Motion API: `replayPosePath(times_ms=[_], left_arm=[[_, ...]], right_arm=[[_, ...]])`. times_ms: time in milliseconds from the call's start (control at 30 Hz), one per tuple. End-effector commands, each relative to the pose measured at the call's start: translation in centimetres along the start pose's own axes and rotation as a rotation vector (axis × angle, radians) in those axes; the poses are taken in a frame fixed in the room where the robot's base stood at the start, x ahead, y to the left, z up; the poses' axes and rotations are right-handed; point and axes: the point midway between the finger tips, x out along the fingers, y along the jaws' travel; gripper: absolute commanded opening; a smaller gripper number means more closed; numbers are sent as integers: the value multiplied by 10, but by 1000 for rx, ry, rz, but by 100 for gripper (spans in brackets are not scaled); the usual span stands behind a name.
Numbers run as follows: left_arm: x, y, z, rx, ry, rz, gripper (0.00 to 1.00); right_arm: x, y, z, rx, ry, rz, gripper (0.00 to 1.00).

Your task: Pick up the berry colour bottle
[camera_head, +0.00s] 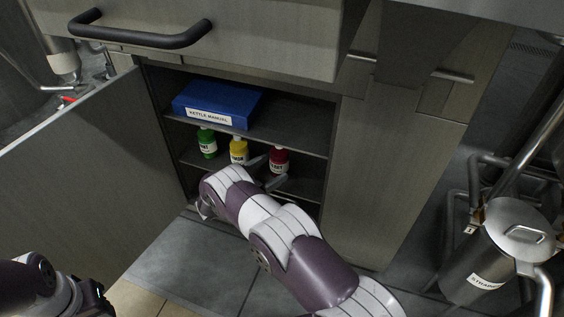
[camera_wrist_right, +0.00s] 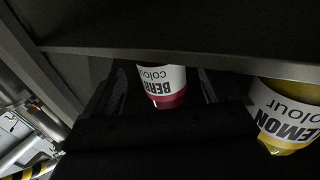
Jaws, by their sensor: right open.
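The berry colour bottle (camera_head: 279,161) is dark red with a white label and stands on the shelf inside the open cabinet, rightmost of three bottles. It also shows in the right wrist view (camera_wrist_right: 163,88), with the label upside down. My right gripper (camera_head: 268,171) reaches into the cabinet and is open at the bottle. In the right wrist view its two fingers (camera_wrist_right: 162,76) lie on either side of the bottle; I cannot tell whether they touch it. The top of the bottle is cut off there by the shelf edge. My left arm shows at the lower left, its gripper out of view.
The yellow lemon bottle (camera_head: 238,151) stands just left of the berry bottle, and a green bottle (camera_head: 207,142) further left. A blue kettle manual binder (camera_head: 217,101) lies on the shelf above. The open cabinet door (camera_head: 90,180) is on the left. A steel strainer vessel (camera_head: 492,262) stands right.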

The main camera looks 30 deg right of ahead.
Motion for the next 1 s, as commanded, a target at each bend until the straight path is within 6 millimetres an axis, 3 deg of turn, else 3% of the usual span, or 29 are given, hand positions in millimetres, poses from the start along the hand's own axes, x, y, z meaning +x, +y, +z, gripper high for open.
replayPosePath(times_ms=[333, 600, 800, 1000], left_arm=[[30, 0, 4, 0, 0, 0, 38], [29, 0, 3, 0, 0, 0, 38], [29, 0, 3, 0, 0, 0, 38], [29, 0, 3, 0, 0, 0, 38]], right_arm=[[54, -1, -5, 3, -1, 0, 90], [59, -2, -8, 2, 0, -2, 90], [59, -2, -8, 2, -1, -2, 26], [59, -2, -9, 2, 0, -2, 26]])
